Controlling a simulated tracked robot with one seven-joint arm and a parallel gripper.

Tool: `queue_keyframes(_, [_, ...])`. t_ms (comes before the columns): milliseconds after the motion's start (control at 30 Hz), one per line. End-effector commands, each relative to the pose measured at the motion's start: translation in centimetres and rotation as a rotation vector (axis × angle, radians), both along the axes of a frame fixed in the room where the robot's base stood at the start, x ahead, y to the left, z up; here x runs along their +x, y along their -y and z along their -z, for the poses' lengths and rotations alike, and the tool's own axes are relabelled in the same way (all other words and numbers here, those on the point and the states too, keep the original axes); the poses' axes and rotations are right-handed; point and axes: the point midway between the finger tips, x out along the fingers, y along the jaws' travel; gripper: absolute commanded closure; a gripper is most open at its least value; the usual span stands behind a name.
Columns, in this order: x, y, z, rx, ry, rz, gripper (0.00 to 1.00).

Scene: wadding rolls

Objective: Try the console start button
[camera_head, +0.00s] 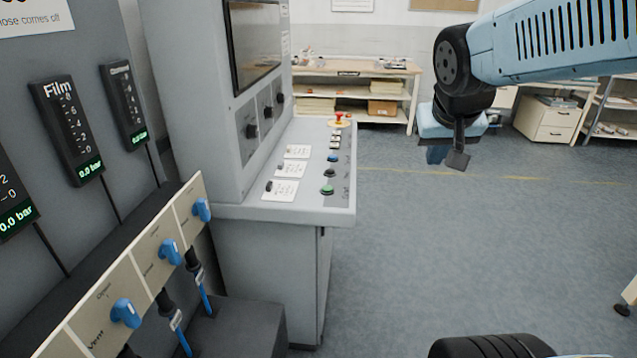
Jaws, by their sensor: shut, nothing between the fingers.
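The grey console (265,205) stands left of centre, with a sloped desk and an upright cabinet behind it. A green button (327,190) sits near the desk's front right corner. Darker buttons (329,173) and a red mushroom button (339,117) on a yellow base run behind it along the right edge. The labels are too small to read, so I cannot tell which button is start. My gripper (447,158) hangs in the air to the right of the console, pointing down, apart from every button. Its fingers are shut and empty.
At the left, a panel carries blue valve handles (125,313) and black gauges (67,130) reading 0.0 bar. A shelf bench (400,70) stands at the back wall, with a drawer cabinet (548,122) to its right. The grey floor right of the console is clear.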

Motion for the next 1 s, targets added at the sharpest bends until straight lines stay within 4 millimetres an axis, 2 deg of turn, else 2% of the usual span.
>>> queue_keyframes(33, [1.8,-0.1,0.3,-0.010,0.006,0.016,1.00])
queue_keyframes(267, [9.6,-1.7,1.7,-0.009,0.077,0.067,1.00])
queue_keyframes(600, [20.2,-6.1,6.2,0.135,0.160,0.071,1.00])
queue_keyframes(800, [25.3,-9.6,9.4,0.297,0.181,0.063,1.00])
queue_keyframes(1000, [28.8,-12.8,11.9,0.472,0.180,0.060,1.00])
